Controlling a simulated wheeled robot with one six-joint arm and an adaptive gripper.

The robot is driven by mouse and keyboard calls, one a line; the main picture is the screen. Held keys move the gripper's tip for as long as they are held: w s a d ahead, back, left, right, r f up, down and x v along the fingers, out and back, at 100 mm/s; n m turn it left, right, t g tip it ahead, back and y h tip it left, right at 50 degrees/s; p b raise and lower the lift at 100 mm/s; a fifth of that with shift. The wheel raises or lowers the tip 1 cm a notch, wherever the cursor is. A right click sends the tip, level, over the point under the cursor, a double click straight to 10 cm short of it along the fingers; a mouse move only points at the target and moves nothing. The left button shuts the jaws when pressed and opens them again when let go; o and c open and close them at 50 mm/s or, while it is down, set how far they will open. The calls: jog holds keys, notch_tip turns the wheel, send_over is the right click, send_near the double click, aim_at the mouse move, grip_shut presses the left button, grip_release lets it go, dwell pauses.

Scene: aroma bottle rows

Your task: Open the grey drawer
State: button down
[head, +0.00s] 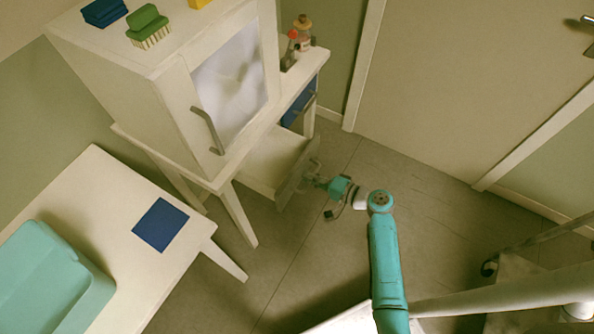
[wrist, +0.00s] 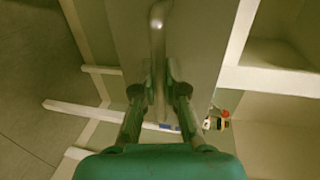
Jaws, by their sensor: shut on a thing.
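The grey drawer stands pulled out under the white cabinet, with its pale inside (head: 272,158) showing from above. Its grey front (head: 297,176) faces my arm, and the front (wrist: 190,45) fills the middle of the wrist view. A grey bar handle (wrist: 158,45) runs along that front. My gripper (head: 312,180) is at the drawer front in the head view. In the wrist view my gripper (wrist: 160,95) has its two fingers on either side of the handle, shut on it. Part of the handle is hidden between the fingers.
The white cabinet (head: 130,100) with a glass door stands above left of the drawer. A blue drawer front (head: 299,101) is beyond it. Small bottles (head: 300,35) stand on the far top. A white table (head: 185,225) is at left. Floor right of the drawer is clear.

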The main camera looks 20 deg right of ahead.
jog(key=shift+f+v, duration=0.25)
jog(key=shift+v, duration=1)
jog(key=shift+f+v, duration=0.25)
jog(key=shift+v, duration=1)
jog(key=shift+s, duration=0.1)
jog(key=c, duration=1.2)
grip_release()
jog(key=v, duration=1.2)
jog(key=shift+f, duration=0.1)
